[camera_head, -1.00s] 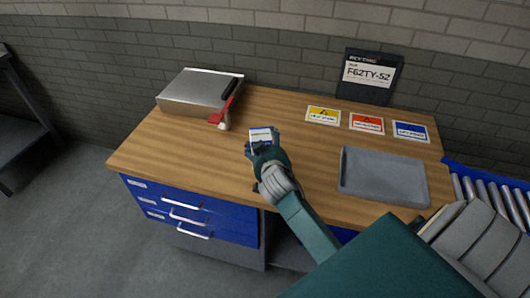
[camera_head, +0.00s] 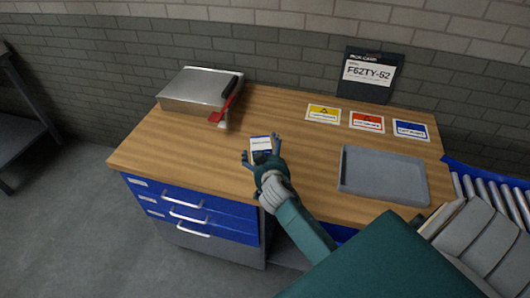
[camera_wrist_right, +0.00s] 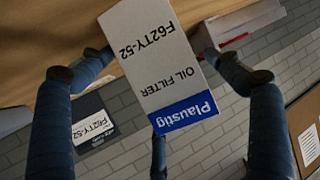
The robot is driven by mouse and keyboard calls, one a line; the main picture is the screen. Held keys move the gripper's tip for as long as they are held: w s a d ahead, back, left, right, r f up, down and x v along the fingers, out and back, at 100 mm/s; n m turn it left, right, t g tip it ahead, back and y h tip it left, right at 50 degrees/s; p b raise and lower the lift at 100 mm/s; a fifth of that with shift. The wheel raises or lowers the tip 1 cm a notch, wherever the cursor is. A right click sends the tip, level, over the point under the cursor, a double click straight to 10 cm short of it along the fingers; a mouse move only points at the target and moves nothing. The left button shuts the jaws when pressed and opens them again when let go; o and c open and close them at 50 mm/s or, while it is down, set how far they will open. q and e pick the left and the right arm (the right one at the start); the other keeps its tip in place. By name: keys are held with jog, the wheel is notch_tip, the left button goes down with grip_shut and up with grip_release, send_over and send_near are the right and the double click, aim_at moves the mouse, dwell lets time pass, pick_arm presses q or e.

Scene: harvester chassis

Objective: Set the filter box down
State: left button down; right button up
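The filter box (camera_head: 261,143) is a small white and blue carton near the middle of the wooden worktop (camera_head: 200,150). It appears to rest on the wood. In the right wrist view the box (camera_wrist_right: 160,60) shows "OIL FILTER", "F62TY-52" and a blue "Plaustig" band. My right gripper (camera_head: 262,150) is just in front of the box with its fingers spread. In the wrist view the fingers of this gripper (camera_wrist_right: 160,75) stand to either side, with gaps to the box. My left gripper is in neither view.
Yellow (camera_head: 323,114), red (camera_head: 367,121) and blue (camera_head: 411,130) cards lie at the back right, below a dark F62TY-52 sign (camera_head: 369,76). A grey tray (camera_head: 382,193) and roller conveyor (camera_head: 490,195) are at right.

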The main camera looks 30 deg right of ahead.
jog(key=shift+s+a, duration=0.1)
jog(key=shift+s, duration=0.05)
jog(key=b+v, duration=0.2)
jog(key=v, duration=0.9)
jog(key=shift+s+r, duration=0.2)
jog(key=shift+s, duration=0.05)
jog(key=shift+a, duration=0.1)
